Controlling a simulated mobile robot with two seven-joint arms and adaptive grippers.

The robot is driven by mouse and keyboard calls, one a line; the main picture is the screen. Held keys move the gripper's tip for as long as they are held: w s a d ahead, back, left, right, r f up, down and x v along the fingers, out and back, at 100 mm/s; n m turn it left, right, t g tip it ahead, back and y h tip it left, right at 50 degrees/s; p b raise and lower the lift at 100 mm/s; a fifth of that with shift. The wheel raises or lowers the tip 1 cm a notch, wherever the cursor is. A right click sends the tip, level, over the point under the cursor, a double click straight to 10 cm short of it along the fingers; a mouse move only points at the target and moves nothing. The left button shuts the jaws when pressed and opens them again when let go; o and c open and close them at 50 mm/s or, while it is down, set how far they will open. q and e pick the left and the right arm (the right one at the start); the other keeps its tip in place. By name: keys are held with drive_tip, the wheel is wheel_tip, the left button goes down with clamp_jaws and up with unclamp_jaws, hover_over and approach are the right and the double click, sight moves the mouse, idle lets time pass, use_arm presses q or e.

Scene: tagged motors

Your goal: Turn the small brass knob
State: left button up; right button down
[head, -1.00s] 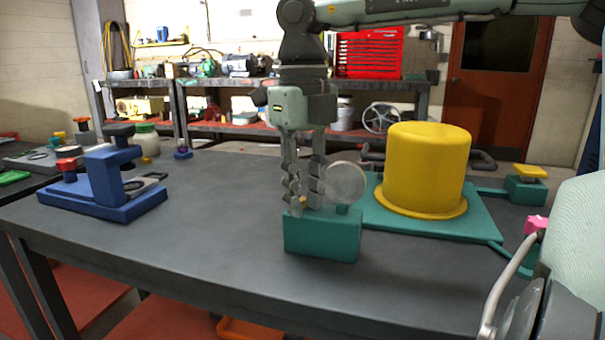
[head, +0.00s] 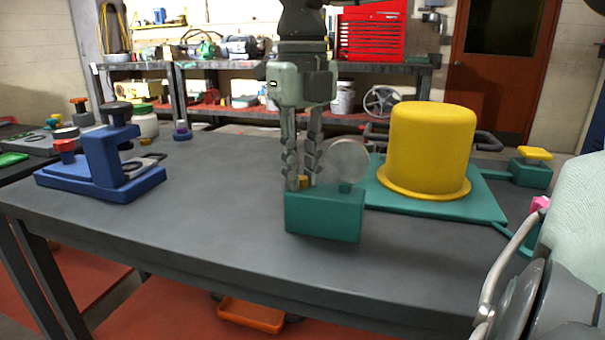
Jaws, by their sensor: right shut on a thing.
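The small brass knob (head: 303,181) sits on top of a teal box (head: 325,215) near the middle of the table. Only a bit of it shows between the fingertips. My right gripper (head: 301,182) comes down from above, upright, and is shut on the knob. A round clear disc (head: 347,161) on a small teal mount stands just right of the fingers, apart from them as far as I can see. My left gripper is not in view.
A yellow cylinder (head: 430,150) stands on a teal plate (head: 485,208) right of the box. A blue stand (head: 103,165) with a red knob (head: 65,147) is at the left. The grey table (head: 215,215) is clear between them.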

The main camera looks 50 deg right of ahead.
drive_tip(key=m+b, duration=0.1)
drive_tip(key=m, duration=0.3)
drive_tip(key=f+m+b, duration=0.1)
drive_tip(key=m, duration=0.2)
drive_tip(key=shift+s+b, duration=0.25)
drive_tip(key=shift+b, duration=0.1)
drive_tip(key=m+b, duration=0.1)
drive_tip(key=m, duration=0.3)
drive_tip(key=shift+r+m, duration=0.15)
drive_tip(key=shift+m, duration=0.85)
drive_tip(key=c, duration=0.9)
unclamp_jaws()
drive_tip(key=shift+d, duration=0.1)
drive_tip(key=shift+r, duration=0.1)
drive_tip(key=shift+w+r, duration=0.1)
